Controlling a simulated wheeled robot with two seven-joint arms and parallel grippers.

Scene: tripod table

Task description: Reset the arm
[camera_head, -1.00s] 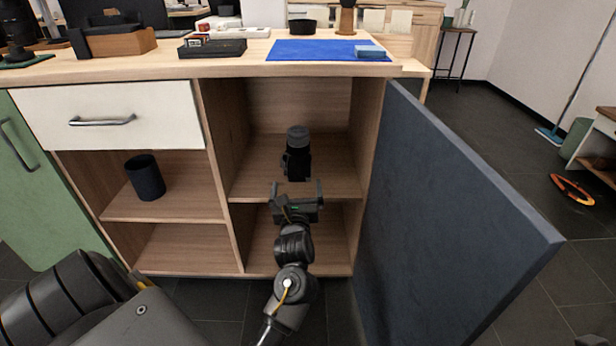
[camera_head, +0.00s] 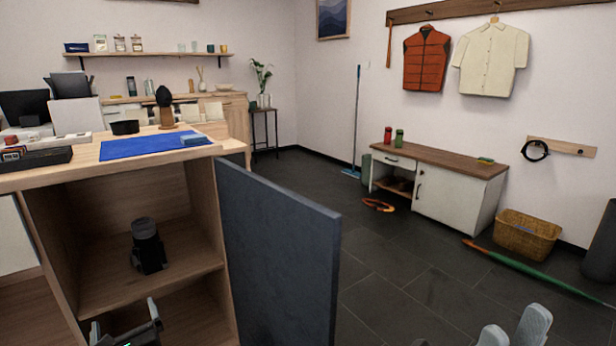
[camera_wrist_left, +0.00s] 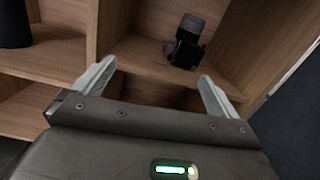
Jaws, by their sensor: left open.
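My left gripper (camera_head: 124,315) is low at the left in the head view, in front of the open cabinet (camera_head: 205,190). In the left wrist view its fingers (camera_wrist_left: 156,75) are spread wide with nothing between them. A black camera-like object with a grey round top (camera_head: 147,246) stands on the cabinet shelf beyond the gripper, apart from it; it also shows in the left wrist view (camera_wrist_left: 186,42). My right gripper (camera_head: 514,332) shows only as grey finger ends at the bottom right edge; its opening is unclear.
The dark cabinet door (camera_head: 280,255) stands open to the right of my left gripper. The countertop holds a blue mat (camera_head: 135,147) and a black tray (camera_head: 35,160). A low bench (camera_head: 455,195) and a wicker basket (camera_head: 527,237) stand farther right. The floor between is mostly clear.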

